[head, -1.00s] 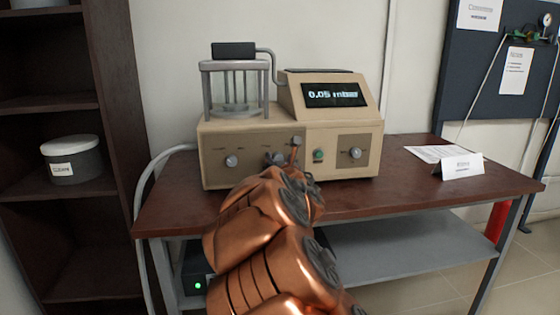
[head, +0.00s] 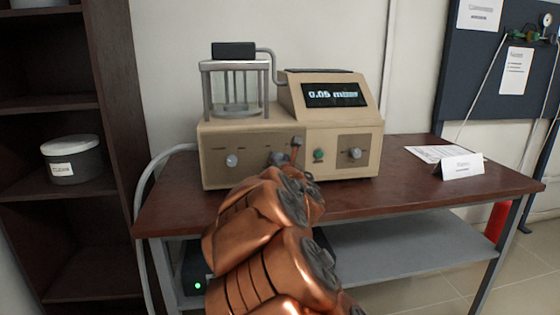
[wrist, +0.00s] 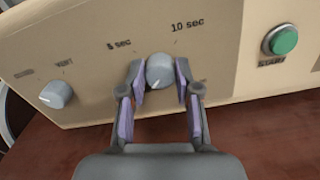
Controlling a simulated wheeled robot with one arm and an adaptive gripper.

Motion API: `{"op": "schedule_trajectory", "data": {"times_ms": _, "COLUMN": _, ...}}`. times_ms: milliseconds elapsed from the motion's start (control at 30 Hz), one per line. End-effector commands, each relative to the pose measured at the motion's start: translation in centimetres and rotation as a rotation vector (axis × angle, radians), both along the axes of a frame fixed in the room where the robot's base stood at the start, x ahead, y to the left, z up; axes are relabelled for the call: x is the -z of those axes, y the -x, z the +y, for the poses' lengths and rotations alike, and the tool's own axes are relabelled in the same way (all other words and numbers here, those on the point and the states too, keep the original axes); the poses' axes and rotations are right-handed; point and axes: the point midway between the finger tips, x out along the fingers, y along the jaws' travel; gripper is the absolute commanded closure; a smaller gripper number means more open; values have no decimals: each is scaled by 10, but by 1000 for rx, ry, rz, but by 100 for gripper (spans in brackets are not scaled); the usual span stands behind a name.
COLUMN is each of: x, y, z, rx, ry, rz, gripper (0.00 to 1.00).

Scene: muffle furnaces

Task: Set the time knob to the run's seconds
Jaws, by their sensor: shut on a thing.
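The time knob (wrist: 160,71) is a grey round knob on the beige machine's front panel, between printed marks "5 sec" and "10 sec" in the wrist view. Its light pointer line runs toward the lower left. My gripper (wrist: 161,84) is shut on this knob, one purple-padded finger on each side. In the head view my copper arm covers most of the gripper, and the knob (head: 277,158) is partly hidden. The machine (head: 240,145) stands on a dark red-brown table, with its display (head: 335,95) lit, reading about 0.05 mbar.
Another grey knob (wrist: 56,94) marked "VENT" sits to the left. A green START button (wrist: 284,41) is to the right, with a further knob (head: 355,153) beyond it. A glass chamber (head: 236,88) stands on top.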

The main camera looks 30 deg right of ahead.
Motion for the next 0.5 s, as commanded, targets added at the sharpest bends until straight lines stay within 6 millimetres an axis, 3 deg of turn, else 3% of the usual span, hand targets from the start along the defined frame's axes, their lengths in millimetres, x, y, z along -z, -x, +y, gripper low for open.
{"op": "schedule_trajectory", "data": {"times_ms": 500, "x": 0, "y": 1, "z": -1, "rx": 1, "ry": -295, "rz": -126, "gripper": 100}}
